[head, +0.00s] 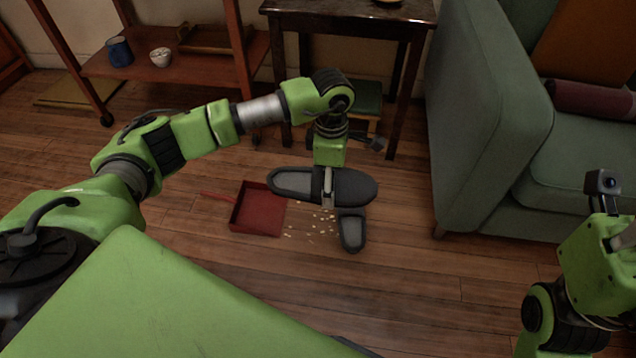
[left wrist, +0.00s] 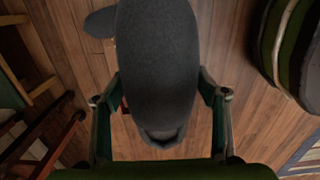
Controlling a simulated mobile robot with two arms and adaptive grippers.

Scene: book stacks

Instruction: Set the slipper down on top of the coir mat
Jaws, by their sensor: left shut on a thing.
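A dark grey slipper (head: 350,187) is held in the air by my left gripper (head: 328,195), above the wooden floor. Its pale grey insole shows at the left end. In the left wrist view the slipper (left wrist: 158,65) fills the middle, between the two fingers. A second, matching slipper (head: 352,232) lies on the floor below it, partly hidden. A flat tan mat (head: 65,92), which looks like the coir mat, lies at the far left, partly behind the wooden cart. Part of my right arm is at the right edge; its gripper's fingers (head: 624,236) are unclear.
A red dustpan (head: 258,210) lies left of the slippers, with pale crumbs (head: 315,228) scattered nearby. A wooden cart (head: 125,75) stands at back left, a dark side table (head: 345,18) at back centre. A green armchair (head: 485,120) blocks the right.

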